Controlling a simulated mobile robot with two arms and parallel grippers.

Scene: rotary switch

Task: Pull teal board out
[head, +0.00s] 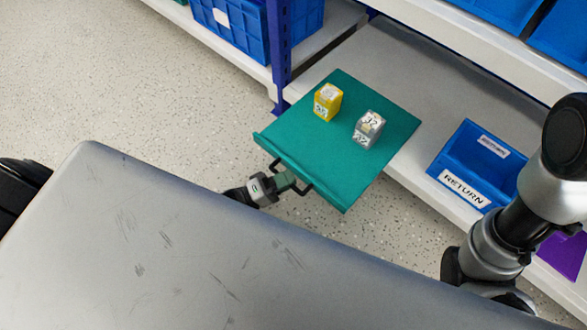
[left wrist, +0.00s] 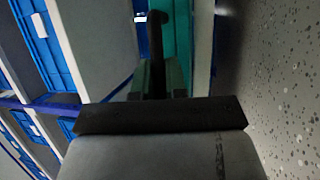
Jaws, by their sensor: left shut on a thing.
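The teal board (head: 345,160) lies on the grey shelf and juts out past its front edge over the floor. A black handle (head: 305,189) is on its near edge. My left gripper (head: 287,182) is at that handle and shut on it. In the left wrist view, the green fingers of my left gripper (left wrist: 162,80) are around the dark handle (left wrist: 156,22), with the teal board (left wrist: 183,40) behind. A yellow box (head: 327,102) and a grey box (head: 368,129) stand on the board. My right arm shows at the right, but its gripper is out of view.
A blue RETURN bin (head: 465,188) sits on the shelf (head: 425,95) right of the board. A blue upright post (head: 278,50) stands close to the board's far left corner. A purple item (head: 563,252) is at the lower right. The speckled floor (head: 160,90) is clear at left.

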